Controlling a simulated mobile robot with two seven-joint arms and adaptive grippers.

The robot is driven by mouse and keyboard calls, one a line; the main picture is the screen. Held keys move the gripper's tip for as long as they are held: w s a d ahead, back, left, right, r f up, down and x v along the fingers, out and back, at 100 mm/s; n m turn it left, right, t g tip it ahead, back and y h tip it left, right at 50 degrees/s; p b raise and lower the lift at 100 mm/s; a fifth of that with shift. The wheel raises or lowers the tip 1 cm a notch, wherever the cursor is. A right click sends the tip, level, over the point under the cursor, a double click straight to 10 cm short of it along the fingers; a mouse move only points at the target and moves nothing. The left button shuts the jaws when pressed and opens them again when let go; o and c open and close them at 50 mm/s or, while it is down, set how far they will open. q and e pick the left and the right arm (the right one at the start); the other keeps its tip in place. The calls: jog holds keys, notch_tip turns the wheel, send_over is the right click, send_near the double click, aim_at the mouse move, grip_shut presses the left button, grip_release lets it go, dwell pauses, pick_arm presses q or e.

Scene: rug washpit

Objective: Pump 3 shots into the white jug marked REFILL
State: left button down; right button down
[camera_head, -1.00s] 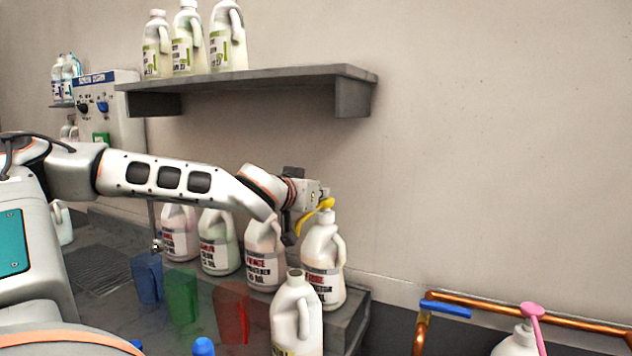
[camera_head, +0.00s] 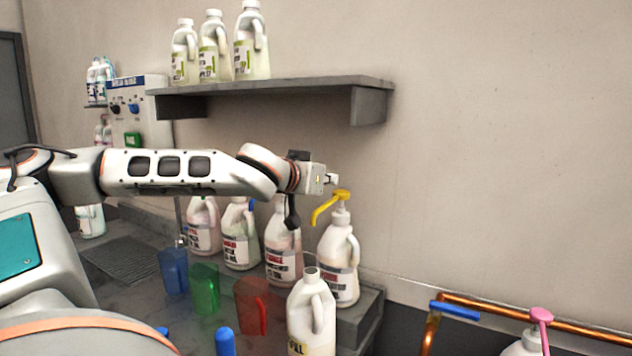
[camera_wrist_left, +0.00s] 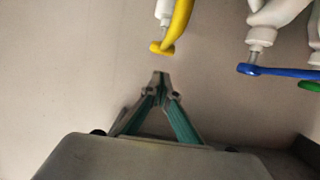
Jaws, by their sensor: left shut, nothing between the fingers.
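The white jug (camera_head: 312,315) stands open-mouthed in front of the bottles, its handle at the right; only the end of its label shows, apparently the end of REFILL. Just behind it is a white bottle (camera_head: 338,262) with a yellow pump (camera_head: 342,196). The pump head stands raised, its spout reaching left over the jug's mouth in the head view. My left gripper (camera_head: 332,179) is shut and empty, just above and left of the pump head, apart from it. In the left wrist view its closed fingertips (camera_wrist_left: 160,78) are near the yellow spout (camera_wrist_left: 166,46). My right gripper is not in view.
Several labelled bottles (camera_head: 283,255) line the wall; a blue pump (camera_wrist_left: 285,72) shows in the wrist view. Blue, green and red (camera_head: 251,305) measuring cups stand in front. A grey shelf (camera_head: 280,88) hangs above my arm. Copper pipes (camera_head: 580,330) run at right.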

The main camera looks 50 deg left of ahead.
pick_arm(q)
jog(key=b+v, duration=0.1)
jog(key=v, duration=0.4)
jog(key=shift+s+d+r, duration=0.1)
jog(key=shift+s+d, duration=0.05)
jog(key=shift+s, duration=0.05)
jog(key=shift+s+b, duration=0.25)
jog(key=shift+b, duration=0.05)
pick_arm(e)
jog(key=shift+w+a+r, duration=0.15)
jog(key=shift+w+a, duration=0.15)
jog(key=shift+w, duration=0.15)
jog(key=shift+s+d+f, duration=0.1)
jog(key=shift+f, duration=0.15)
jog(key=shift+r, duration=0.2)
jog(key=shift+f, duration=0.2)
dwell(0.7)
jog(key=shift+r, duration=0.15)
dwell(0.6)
pick_arm(q)
jog(key=shift+r, duration=0.1)
